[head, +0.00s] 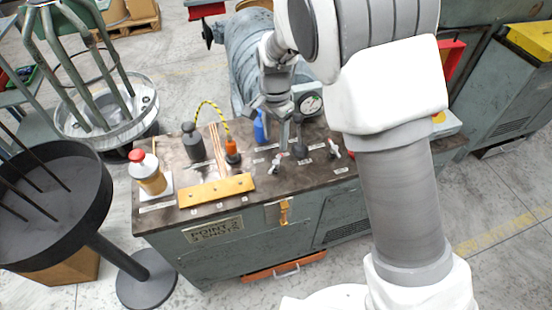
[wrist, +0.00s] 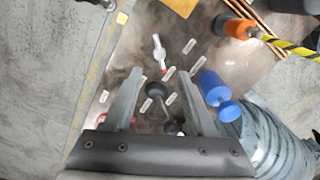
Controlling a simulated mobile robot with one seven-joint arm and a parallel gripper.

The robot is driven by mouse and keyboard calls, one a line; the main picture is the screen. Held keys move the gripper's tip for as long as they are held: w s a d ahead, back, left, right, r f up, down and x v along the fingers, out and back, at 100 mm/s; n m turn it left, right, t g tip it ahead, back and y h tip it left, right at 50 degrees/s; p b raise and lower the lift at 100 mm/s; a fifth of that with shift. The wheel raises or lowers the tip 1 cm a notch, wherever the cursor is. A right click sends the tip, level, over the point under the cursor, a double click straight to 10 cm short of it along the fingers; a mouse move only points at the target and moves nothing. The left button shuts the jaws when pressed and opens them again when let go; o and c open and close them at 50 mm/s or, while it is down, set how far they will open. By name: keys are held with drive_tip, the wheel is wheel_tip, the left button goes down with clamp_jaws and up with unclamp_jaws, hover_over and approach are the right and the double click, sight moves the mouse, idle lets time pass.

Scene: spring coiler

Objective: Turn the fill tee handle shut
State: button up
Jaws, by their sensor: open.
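Two small silver handles with red parts stand on the dark bench top in the head view. One handle (head: 277,161) is left of my gripper and the other handle (head: 333,149) is right of it. I cannot read the labels to tell which is the fill tee handle. In the wrist view one silver handle (wrist: 160,52) stands just beyond the fingertips. My gripper (head: 284,142) points down over the bench, open and empty. In the wrist view a black round knob (wrist: 155,89) shows between the fingers of my gripper (wrist: 161,78); whether they touch it is unclear.
A blue-handled part (wrist: 214,88) stands right of the fingers in the wrist view. An orange plug (head: 232,150) with a yellow-black cable, a dark bottle (head: 192,141), a red-capped bottle (head: 147,172) and a yellow plate (head: 217,190) occupy the bench's left side. A gauge (head: 311,104) is behind.

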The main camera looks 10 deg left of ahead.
sight(276, 162)
wheel_tip(276, 162, down, 9)
drive_tip(key=shift+f, duration=0.2)
clamp_jaws()
idle(0.4)
